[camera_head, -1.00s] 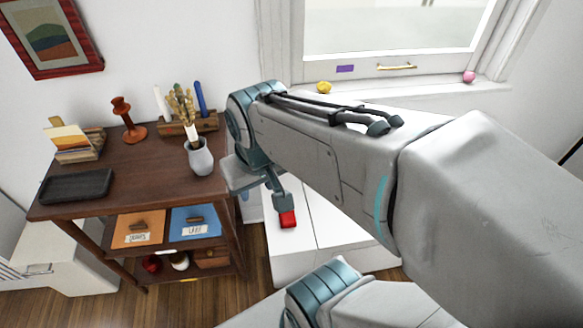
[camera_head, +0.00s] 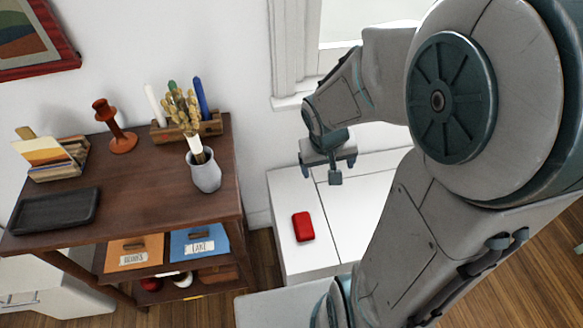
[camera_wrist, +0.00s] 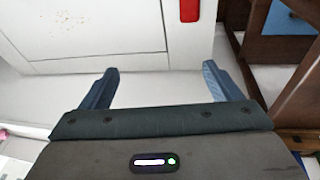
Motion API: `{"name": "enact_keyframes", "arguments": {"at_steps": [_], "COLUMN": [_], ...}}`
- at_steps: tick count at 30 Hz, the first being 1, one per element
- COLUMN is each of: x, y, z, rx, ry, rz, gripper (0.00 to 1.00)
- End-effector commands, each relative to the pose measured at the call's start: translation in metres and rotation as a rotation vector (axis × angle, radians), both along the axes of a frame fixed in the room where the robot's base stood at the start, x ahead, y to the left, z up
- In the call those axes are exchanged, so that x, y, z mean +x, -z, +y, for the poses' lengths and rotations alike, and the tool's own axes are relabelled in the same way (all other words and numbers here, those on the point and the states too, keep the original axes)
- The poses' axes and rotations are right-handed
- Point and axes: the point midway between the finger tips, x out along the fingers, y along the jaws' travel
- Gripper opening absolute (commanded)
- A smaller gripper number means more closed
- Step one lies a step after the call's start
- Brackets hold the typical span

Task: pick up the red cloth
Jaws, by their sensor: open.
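The red cloth (camera_head: 303,226) is a small folded block lying on top of a low white cabinet, near its left side. It also shows in the wrist view, cut off by the top edge (camera_wrist: 189,10). My gripper (camera_head: 336,180) is above the white cabinet, to the upper right of the cloth and apart from it. In the wrist view the two blue fingers (camera_wrist: 160,80) are spread wide with nothing between them. The cloth lies beyond the fingertips there, nearer the right finger.
The white cabinet (camera_head: 283,187) has bare top around the cloth. A brown wooden table (camera_head: 120,185) stands on the left, bearing a grey vase (camera_head: 205,172), a red candle holder (camera_head: 116,128) and a black tray (camera_head: 53,211).

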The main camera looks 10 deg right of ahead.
Motion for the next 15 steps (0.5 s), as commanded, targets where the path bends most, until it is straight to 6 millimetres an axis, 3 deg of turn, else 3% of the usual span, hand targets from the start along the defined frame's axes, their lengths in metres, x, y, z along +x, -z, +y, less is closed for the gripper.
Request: {"name": "enact_keyframes", "arguments": {"at_steps": [1, 9, 15], "x": [0.008, 0.036, 0.040], "y": [0.037, 0.165, 0.225], "z": [-0.002, 0.008, 0.022], "rx": [-0.001, 0.058, 0.128], "ry": [-0.002, -0.036, -0.050], "rz": [0.018, 0.053, 0.071], "gripper": [0.85, 0.85, 0.85]}}
